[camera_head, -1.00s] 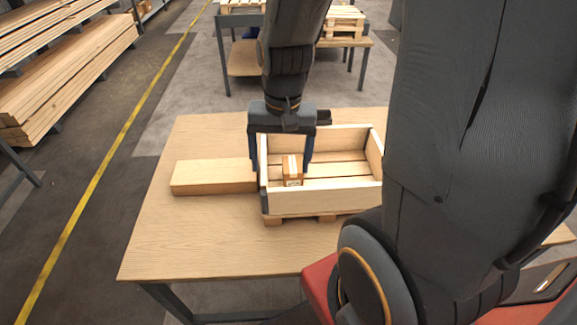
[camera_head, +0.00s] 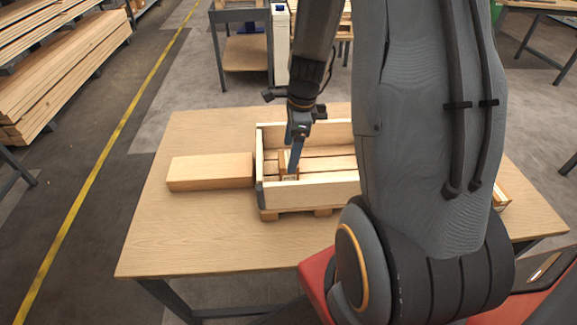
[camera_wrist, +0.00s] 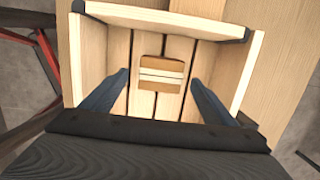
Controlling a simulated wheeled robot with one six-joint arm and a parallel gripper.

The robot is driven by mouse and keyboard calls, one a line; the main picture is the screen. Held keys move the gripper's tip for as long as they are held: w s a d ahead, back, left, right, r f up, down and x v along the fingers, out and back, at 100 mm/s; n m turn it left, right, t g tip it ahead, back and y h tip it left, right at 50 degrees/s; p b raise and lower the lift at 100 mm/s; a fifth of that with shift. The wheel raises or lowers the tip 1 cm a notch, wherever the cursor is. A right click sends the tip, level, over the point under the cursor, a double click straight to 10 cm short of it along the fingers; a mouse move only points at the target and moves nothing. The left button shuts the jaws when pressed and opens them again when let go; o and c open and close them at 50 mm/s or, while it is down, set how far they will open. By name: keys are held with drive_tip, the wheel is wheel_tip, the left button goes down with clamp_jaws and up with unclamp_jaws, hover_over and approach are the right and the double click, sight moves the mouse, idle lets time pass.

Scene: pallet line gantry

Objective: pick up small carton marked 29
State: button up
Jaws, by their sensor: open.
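A small brown carton with a pale band across its top (camera_wrist: 161,75) lies on the slatted floor of a wooden crate (camera_wrist: 92,55). In the head view the carton (camera_head: 284,167) shows partly behind my gripper, near the left end of the crate (camera_head: 312,192). I cannot read a number on it. My gripper (camera_wrist: 161,80) is open, its two blue fingers apart on either side of the carton in the wrist view. In the head view my gripper (camera_head: 292,170) points down into the crate, seen edge-on. I cannot tell whether it touches the carton.
A wooden block (camera_head: 210,171) lies on the table (camera_head: 190,235) just left of the crate. The crate walls stand close around my gripper. The front left of the table is clear. Stacked lumber (camera_head: 65,75) is at the far left.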

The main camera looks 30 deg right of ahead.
drive_tip(key=shift+w+a+f, duration=0.1)
drive_tip(key=shift+a+f, duration=0.05)
drive_tip(key=shift+f, duration=0.9)
drive_tip(key=shift+w+a+f, duration=0.1)
drive_tip(key=shift+a+f, duration=0.05)
drive_tip(key=shift+f, duration=0.9)
drive_tip(key=c, duration=1.3)
drive_tip(key=shift+c, duration=0.2)
